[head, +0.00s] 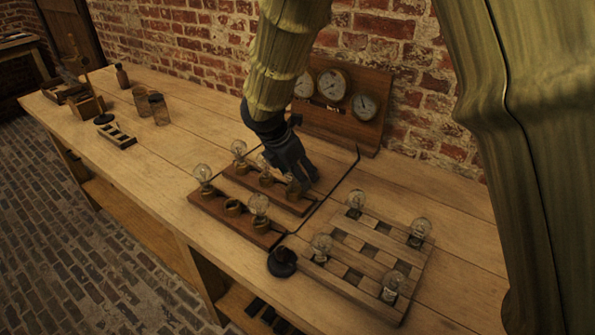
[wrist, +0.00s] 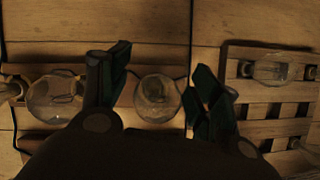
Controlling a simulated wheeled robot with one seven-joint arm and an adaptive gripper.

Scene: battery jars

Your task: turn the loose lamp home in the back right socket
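Two dark wooden socket strips stand on the bench in the head view, a back one (head: 232,181) and a front one (head: 211,208). My gripper (head: 296,177) is over the right end of the back strip, pointing down. In the wrist view a clear glass lamp (wrist: 157,98) lies between my two open fingers (wrist: 160,88), with small gaps on both sides. Its base and socket are hidden beneath the glass there, so I cannot tell how deep it sits. The back right socket (head: 294,191) is partly covered by my fingers in the head view.
Other lamps stand on the strips, one at back left (head: 239,148) and one at front right (head: 259,205). A slatted wooden rack (head: 345,262) with several lamps is at right. A dark round knob (head: 282,262) sits near the front edge. A gauge board (head: 350,130) stands behind.

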